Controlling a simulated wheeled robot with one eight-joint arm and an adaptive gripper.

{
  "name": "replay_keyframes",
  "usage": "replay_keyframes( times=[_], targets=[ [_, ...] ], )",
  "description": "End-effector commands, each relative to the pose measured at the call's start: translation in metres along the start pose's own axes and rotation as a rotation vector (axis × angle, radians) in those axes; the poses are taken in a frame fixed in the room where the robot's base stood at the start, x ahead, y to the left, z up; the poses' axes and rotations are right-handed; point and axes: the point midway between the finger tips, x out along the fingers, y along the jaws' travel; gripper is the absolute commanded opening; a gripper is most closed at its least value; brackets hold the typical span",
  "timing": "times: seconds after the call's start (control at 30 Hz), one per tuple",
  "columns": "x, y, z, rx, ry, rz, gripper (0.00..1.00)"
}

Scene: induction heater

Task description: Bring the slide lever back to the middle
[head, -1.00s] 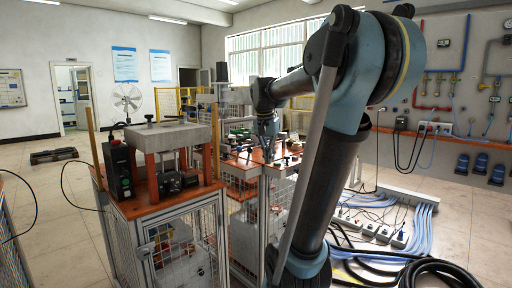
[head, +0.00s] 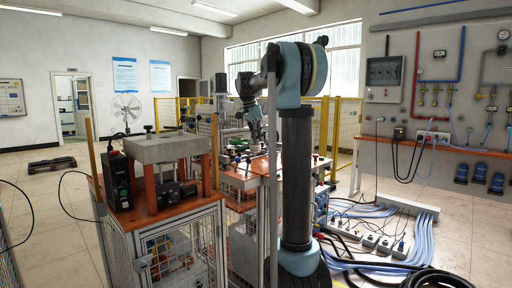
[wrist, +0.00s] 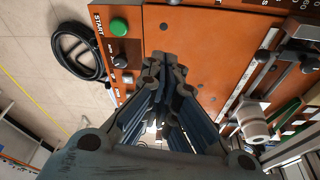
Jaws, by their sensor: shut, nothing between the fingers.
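In the wrist view, my gripper (wrist: 165,70) is shut and empty, over the orange panel (wrist: 200,40). It also shows in the head view (head: 256,136), above the orange-topped bench. A slotted metal rail (wrist: 268,42) runs slantwise across the panel, right of my fingers and apart from them. A dark knob (wrist: 262,56) sits by this rail and may be the slide lever; I cannot tell for sure. A pale cylindrical part (wrist: 252,122) lies near the rail's lower end.
A green START button (wrist: 119,27) and a dark knob (wrist: 120,61) are on the panel's left side. A coiled black cable (wrist: 75,52) lies beyond its edge. In the head view, a grey-topped press (head: 168,146) stands left of my arm.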

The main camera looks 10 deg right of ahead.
Motion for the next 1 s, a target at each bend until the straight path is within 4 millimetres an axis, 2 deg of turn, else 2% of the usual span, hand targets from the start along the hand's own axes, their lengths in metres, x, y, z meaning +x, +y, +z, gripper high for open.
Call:
replay_keyframes(
  times=[0.5,0.7,1.0],
  targets=[
    [0.089,0.001,0.000,0.000,0.000,0.000,0.00],
    [0.079,0.001,0.026,-0.004,0.000,-0.001,0.00],
    [0.074,0.001,0.038,-0.002,0.000,0.000,0.00]
  ],
)
